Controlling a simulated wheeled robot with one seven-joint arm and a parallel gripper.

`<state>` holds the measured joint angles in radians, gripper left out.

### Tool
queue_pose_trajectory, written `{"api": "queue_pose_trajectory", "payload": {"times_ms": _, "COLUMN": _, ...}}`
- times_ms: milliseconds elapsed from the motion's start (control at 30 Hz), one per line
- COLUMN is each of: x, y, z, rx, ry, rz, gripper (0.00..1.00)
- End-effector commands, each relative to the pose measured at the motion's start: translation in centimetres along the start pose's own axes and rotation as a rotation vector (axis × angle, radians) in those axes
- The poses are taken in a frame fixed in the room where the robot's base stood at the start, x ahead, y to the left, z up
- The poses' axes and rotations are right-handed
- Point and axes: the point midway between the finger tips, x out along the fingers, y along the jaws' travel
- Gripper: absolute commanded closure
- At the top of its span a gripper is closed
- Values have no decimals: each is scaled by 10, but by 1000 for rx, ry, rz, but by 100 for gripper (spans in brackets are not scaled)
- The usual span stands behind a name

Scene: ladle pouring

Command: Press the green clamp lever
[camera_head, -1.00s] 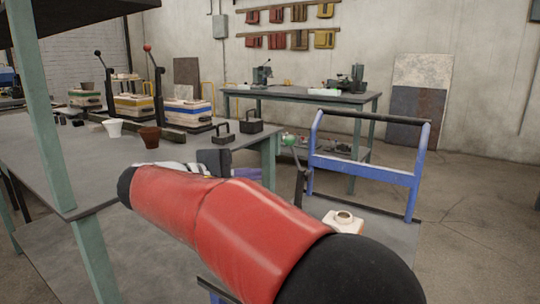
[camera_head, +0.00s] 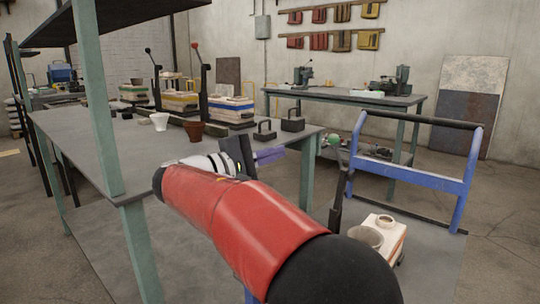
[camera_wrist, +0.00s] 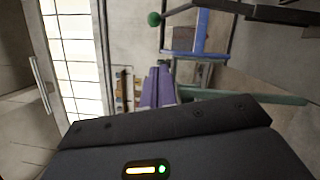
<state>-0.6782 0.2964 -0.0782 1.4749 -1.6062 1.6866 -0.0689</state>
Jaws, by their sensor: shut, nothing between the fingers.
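The green clamp lever is a dark upright bar with a green ball knob (camera_head: 335,140), standing beside the blue-framed cart in the head view. Its green knob (camera_wrist: 154,19) also shows at the top of the wrist view, with a dark bar running right from it. My gripper (camera_head: 272,155) has purple fingers, which are together with nothing between them. It is left of the knob in the head view and apart from it. The fingers (camera_wrist: 158,86) point toward the blue cart frame in the wrist view. My red arm hides part of the lever's surroundings.
A white mould block (camera_head: 388,232) and a grey cup (camera_head: 365,236) are by the lever's base. The blue cart frame (camera_head: 400,172) stands behind. A grey workbench (camera_head: 90,150) on the left holds pots, moulds and two other levers. A second bench (camera_head: 350,98) is at the back.

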Motion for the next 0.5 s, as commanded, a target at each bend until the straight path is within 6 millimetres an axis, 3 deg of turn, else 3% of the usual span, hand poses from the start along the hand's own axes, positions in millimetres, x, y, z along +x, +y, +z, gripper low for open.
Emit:
{"api": "queue_pose_trajectory", "payload": {"times_ms": 267, "x": 62, "y": 0, "z": 1, "rx": -1, "ry": -4, "rz": -1, "gripper": 100}}
{"api": "queue_pose_trajectory", "payload": {"times_ms": 500, "x": 84, "y": 0, "z": 24, "rx": 0, "ry": -1, "rz": 0, "gripper": 100}}
